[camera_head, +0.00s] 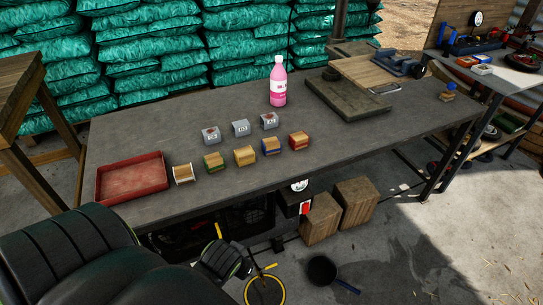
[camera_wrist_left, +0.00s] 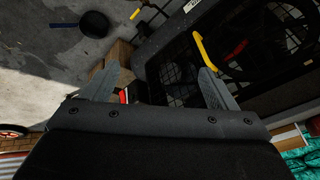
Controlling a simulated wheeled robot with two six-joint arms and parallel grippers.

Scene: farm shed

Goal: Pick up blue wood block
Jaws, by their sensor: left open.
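The blue wood block (camera_head: 271,147) stands on the grey table (camera_head: 200,130) in the head view, in the front row. It sits between a yellow wood block (camera_head: 245,156) and a red wood block (camera_head: 298,141). My left arm comes in at the lower left of the head view, below the table's front edge; its fingertips are not clear there. In the left wrist view my left gripper (camera_wrist_left: 158,88) is open and empty, its two fingers wide apart. No block shows in that view. My right gripper is not in view.
A green-edged block (camera_head: 213,161), a pale spool-like block (camera_head: 183,174) and a red tray (camera_head: 131,178) lie left. Grey cubes (camera_head: 240,128) stand behind. A pink bottle (camera_head: 278,82) stands farther back.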

